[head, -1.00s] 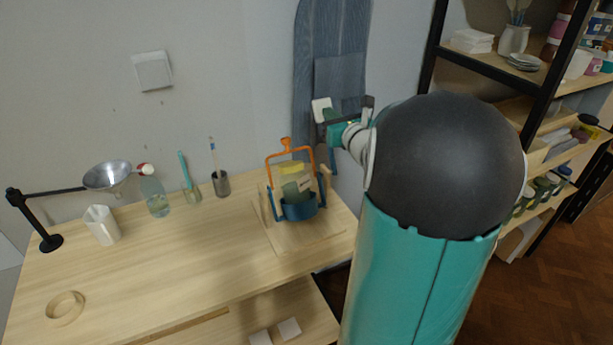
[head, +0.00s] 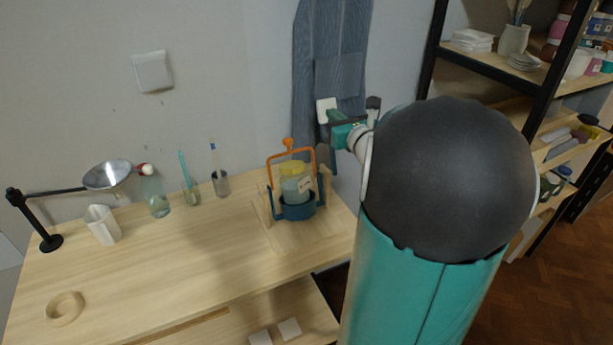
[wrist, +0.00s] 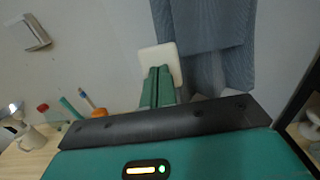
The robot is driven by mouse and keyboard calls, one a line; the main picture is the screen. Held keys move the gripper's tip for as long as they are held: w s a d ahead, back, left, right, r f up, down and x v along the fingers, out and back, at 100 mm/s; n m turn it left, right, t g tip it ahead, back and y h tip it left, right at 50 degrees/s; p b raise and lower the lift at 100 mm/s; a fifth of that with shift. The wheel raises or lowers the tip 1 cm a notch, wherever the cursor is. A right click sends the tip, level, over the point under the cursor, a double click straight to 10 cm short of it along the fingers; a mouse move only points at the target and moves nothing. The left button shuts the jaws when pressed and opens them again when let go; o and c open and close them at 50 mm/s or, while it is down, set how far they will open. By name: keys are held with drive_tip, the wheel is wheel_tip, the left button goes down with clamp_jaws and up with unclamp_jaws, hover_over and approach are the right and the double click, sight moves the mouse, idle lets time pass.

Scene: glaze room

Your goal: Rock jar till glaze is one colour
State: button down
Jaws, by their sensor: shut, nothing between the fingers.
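The jar (head: 293,188) sits in a cradle with a blue lower part (head: 298,211) and an orange handle (head: 288,145). It has a yellow lid and a pale label, and looks nearly upright. Its contents look an even pale grey-blue, though the label and frame hide part. My gripper (head: 329,121) is above and right of the cradle, apart from the handle. In the wrist view my gripper (wrist: 161,70) has its green fingers together and empty, in front of a white square plate (wrist: 160,55). The jar is not visible in that view.
A blue-grey cloth (head: 331,70) hangs behind my gripper. The bench (head: 190,265) carries a bottle (head: 155,195), brush cups, a white pitcher (head: 103,225), a lamp-like metal bowl (head: 108,175) and a wooden ring (head: 65,308). Its middle is clear. Shelving (head: 545,75) stands right.

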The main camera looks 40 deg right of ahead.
drive_tip(key=shift+r+v, duration=0.15)
drive_tip(key=shift+v, duration=1.2)
drive_tip(key=shift+r+v, duration=0.15)
drive_tip(key=shift+v, duration=1.25)
drive_tip(key=shift+x, duration=2.15)
drive_tip(key=shift+f, duration=0.1)
drive_tip(key=shift+w+d+f, duration=0.15)
drive_tip(key=shift+w+f, duration=0.05)
drive_tip(key=shift+w, duration=0.35)
drive_tip(key=shift+w+d+f, duration=0.1)
drive_tip(key=shift+w+f, duration=0.05)
drive_tip(key=shift+w, duration=0.4)
drive_tip(key=shift+w+d+f, duration=0.15)
drive_tip(key=shift+w+f, duration=0.05)
drive_tip(key=shift+w, duration=0.4)
